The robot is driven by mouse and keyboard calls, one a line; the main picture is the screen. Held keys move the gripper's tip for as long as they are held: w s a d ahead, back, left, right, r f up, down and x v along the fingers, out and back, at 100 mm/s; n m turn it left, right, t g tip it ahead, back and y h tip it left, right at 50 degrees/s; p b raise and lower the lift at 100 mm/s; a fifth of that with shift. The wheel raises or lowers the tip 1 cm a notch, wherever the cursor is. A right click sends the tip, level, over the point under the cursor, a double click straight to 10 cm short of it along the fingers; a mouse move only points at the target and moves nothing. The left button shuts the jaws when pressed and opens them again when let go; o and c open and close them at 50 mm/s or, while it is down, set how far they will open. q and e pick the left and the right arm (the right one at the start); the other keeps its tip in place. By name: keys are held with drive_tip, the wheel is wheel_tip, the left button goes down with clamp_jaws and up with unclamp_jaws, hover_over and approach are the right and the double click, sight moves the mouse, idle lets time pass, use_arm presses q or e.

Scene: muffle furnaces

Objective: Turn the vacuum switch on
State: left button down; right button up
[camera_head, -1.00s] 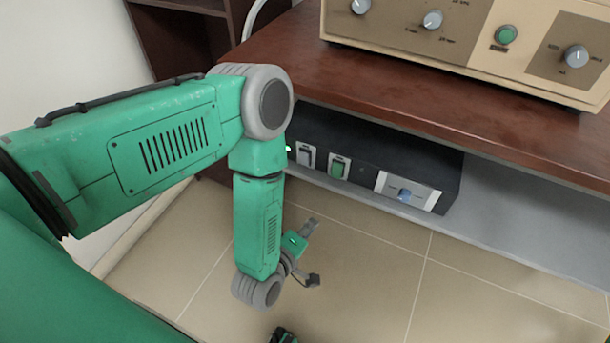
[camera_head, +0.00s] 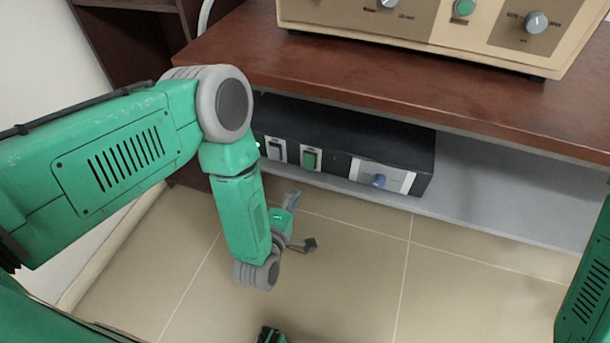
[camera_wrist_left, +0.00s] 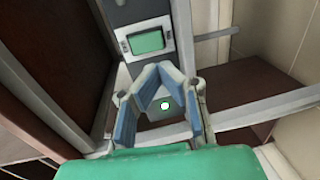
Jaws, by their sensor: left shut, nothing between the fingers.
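A black control unit (camera_head: 350,135) sits on the shelf under the wooden top. I cannot read which switch is the vacuum one. My left gripper (camera_head: 292,198) is shut and empty, in front of and below the unit. In the left wrist view its blue-padded fingers (camera_wrist_left: 160,72) point toward the panel, covering most of the middle switch. The green switch (camera_wrist_left: 146,42) shows beyond the fingertips, and a lit green lamp (camera_wrist_left: 165,104) shows between the fingers. Contact cannot be told.
A beige furnace (camera_head: 430,30) with knobs and a green button stands on the wooden top (camera_head: 400,90). The top's edge overhangs the unit. The grey shelf (camera_head: 500,195) right of the unit is clear. Part of my right arm (camera_head: 590,285) shows at the right edge.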

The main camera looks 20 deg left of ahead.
sight(309, 169)
use_arm(q)
drive_tip(key=w, duration=0.2)
drive_tip(key=w+b, duration=0.1)
drive_tip(key=w, duration=0.2)
drive_tip(key=w+f+b, duration=0.1)
drive_tip(key=w, duration=0.1)
drive_tip(key=shift+w+d+f, duration=0.1)
drive_tip(key=shift+w, duration=0.75)
drive_tip(key=shift+d, duration=0.15)
